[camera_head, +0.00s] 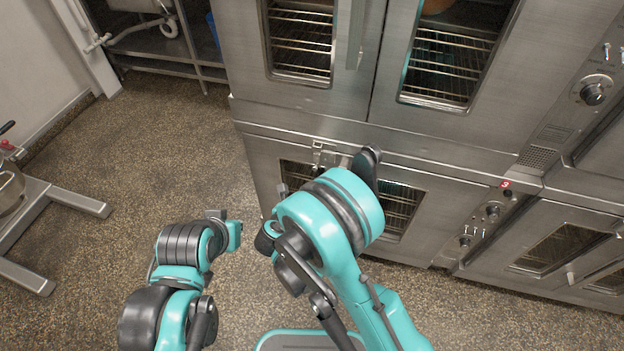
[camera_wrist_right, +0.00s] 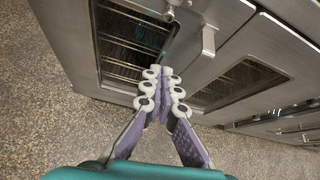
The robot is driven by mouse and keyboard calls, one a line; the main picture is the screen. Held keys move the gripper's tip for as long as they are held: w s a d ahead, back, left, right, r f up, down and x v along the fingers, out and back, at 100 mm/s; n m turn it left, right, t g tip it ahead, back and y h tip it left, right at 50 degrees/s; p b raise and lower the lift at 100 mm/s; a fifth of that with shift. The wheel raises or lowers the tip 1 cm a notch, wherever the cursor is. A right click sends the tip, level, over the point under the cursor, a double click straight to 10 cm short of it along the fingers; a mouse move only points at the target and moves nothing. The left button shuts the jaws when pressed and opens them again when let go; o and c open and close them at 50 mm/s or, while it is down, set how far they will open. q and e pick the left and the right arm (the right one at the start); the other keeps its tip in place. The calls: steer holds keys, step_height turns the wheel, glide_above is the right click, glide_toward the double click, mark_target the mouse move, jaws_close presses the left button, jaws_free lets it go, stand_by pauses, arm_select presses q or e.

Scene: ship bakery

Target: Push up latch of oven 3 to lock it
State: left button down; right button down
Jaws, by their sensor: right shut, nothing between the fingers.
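Oven 3 (camera_head: 440,205) is the lower steel oven, with a red number label (camera_head: 506,184) at its right. A small metal latch (camera_head: 326,156) sits at the top of its doors; I cannot tell whether it is up or down. My right arm covers part of the doors in the head view and hides its gripper there. In the right wrist view, my right gripper (camera_wrist_right: 162,73) is shut and empty, its tips in front of the oven doors near a metal door handle (camera_wrist_right: 208,40). I cannot tell whether it touches anything.
Another oven (camera_head: 330,100) with glass doors stands above oven 3. More ovens (camera_head: 555,225) are at the right. A metal stand (camera_head: 75,205) is at the far left and a steel rack (camera_head: 160,60) at the back left. The speckled floor between is clear.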

steer(key=b+x, duration=0.2)
steer(key=x, duration=0.9)
steer(key=r, duration=0.4)
steer(key=shift+a+r+b, duration=0.15)
steer(key=shift+a+b, duration=0.15)
steer(key=shift+b, duration=0.1)
steer(key=shift+r, duration=0.15)
